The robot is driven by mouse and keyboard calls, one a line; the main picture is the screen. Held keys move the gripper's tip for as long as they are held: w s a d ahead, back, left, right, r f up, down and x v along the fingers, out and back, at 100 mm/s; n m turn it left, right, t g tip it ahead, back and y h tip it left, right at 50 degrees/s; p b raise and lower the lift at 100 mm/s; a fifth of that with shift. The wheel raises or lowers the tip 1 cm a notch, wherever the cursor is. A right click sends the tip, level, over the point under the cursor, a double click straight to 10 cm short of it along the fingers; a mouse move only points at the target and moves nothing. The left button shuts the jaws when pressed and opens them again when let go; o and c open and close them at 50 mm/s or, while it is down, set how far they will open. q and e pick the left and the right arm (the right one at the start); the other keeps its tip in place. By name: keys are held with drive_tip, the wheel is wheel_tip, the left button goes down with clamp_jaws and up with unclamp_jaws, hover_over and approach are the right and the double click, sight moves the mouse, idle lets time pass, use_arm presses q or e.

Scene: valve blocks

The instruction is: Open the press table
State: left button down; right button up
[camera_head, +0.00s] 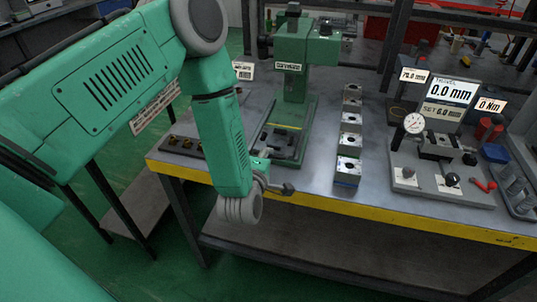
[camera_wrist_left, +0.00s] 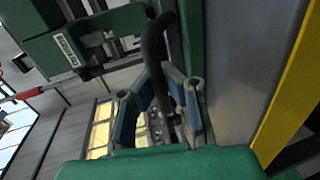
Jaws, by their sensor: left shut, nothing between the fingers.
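The green press (camera_head: 297,75) stands on the workbench, with its column upright. Its low table (camera_head: 287,143), with dark metal parts, sits at the front of the press, partly hidden by my left arm. My left gripper (camera_head: 263,166) is shut at the front of the press, mostly hidden behind my wrist. In the left wrist view its blue-padded fingers (camera_wrist_left: 160,108) show beside a dark curved bar (camera_wrist_left: 155,45); I cannot tell whether they touch. My right gripper is out of view.
The grey bench with a yellow front edge (camera_head: 400,215) carries a row of metal blocks (camera_head: 349,145) right of the press. A gauge fixture (camera_head: 440,180) with displays stands further right. A dark tray (camera_head: 190,146) lies left. Bare bench lies between the blocks and press.

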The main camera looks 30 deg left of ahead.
use_arm(q)
drive_tip(key=c, duration=1.9)
unclamp_jaws()
drive_tip(key=shift+s+f, duration=0.1)
drive_tip(key=shift+f, duration=0.05)
drive_tip(key=shift+a, duration=0.1)
drive_tip(key=shift+s+d, duration=0.25)
drive_tip(key=shift+a+v, duration=0.1)
drive_tip(key=shift+v, duration=2.75)
drive_tip(key=shift+a+v, duration=0.15)
drive_tip(key=shift+v, duration=2.7)
